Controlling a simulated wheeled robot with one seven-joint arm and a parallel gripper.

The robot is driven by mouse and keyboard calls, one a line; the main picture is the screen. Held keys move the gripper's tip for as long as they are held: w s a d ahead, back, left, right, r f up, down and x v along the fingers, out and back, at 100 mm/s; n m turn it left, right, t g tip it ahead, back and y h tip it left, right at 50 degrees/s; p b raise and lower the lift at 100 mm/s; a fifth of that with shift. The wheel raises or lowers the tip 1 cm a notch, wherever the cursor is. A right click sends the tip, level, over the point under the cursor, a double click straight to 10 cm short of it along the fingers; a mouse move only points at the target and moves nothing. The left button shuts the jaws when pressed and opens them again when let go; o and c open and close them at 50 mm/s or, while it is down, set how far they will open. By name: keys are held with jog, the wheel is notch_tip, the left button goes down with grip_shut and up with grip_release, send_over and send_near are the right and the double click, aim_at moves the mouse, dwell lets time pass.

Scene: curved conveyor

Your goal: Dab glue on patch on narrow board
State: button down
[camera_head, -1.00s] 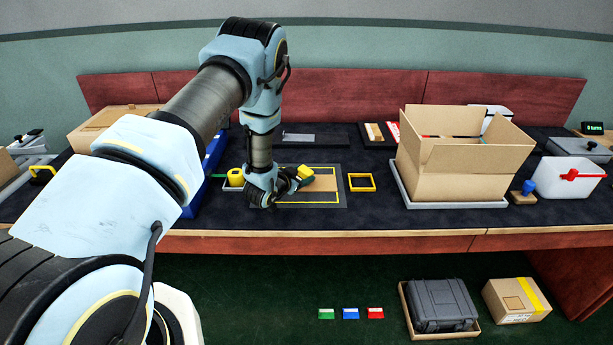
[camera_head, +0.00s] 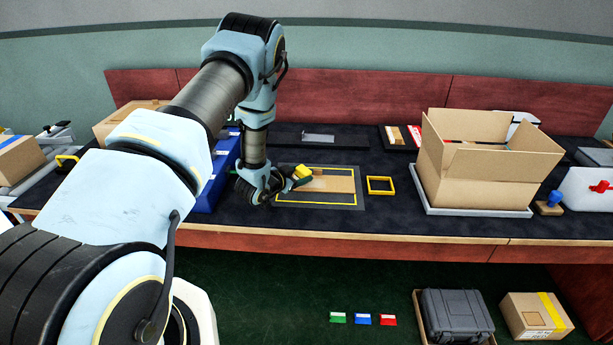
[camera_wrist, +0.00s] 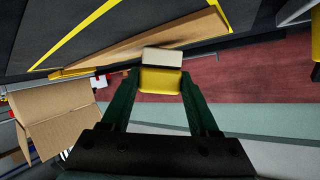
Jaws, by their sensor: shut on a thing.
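The narrow board (camera_head: 333,184) is a light brown wooden strip on a dark mat with yellow outline (camera_head: 318,199). In the wrist view the board (camera_wrist: 195,34) runs slantwise across the top. My gripper (camera_wrist: 160,92) is shut on a yellow tool (camera_wrist: 160,80) with a pale block-shaped end (camera_wrist: 163,58). In the head view the yellow tool (camera_head: 302,171) is over the left part of the mat, by the board's left end. The pale end overlaps the board's edge in the wrist view; I cannot tell whether they touch. I cannot make out the patch.
A yellow square frame (camera_head: 380,185) lies right of the mat. An open carton (camera_head: 470,180) stands on a grey tray farther right. A blue bin (camera_head: 212,185) is left of my gripper, partly behind my arm. A dark tray (camera_head: 350,138) lies behind the mat.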

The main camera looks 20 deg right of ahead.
jog(key=shift+w+a, duration=0.3)
jog(key=shift+a, duration=0.35)
jog(key=shift+f+b, duration=0.1)
jog(key=shift+b, duration=0.25)
jog(key=shift+d, duration=0.1)
jog(key=shift+s+d+f+b, duration=0.1)
jog(key=shift+s+d+b, duration=0.3)
jog(key=shift+d, duration=0.5)
jog(key=shift+s+d+b, duration=0.15)
jog(key=shift+s+d, duration=0.4)
jog(key=shift+d, duration=0.3)
jog(key=shift+s+d+f+b, duration=0.1)
jog(key=shift+s+d+b, duration=0.3)
jog(key=shift+d, duration=0.5)
jog(key=shift+s+d+r+b, duration=0.1)
jog(key=shift+s+d+b, duration=0.25)
jog(key=shift+d, duration=0.55)
jog(key=shift+s+d+r+b, duration=0.15)
jog(key=shift+s+d, duration=0.35)
jog(key=shift+d, duration=0.45)
jog(key=shift+s+d+r+b, duration=0.1)
jog(key=shift+s+d+b, duration=0.25)
jog(key=shift+d, duration=0.55)
notch_tip(320, 180, up, 6)
jog(key=p, duration=0.2)
jog(key=shift+p, duration=0.4)
jog(key=shift+r, duration=0.1)
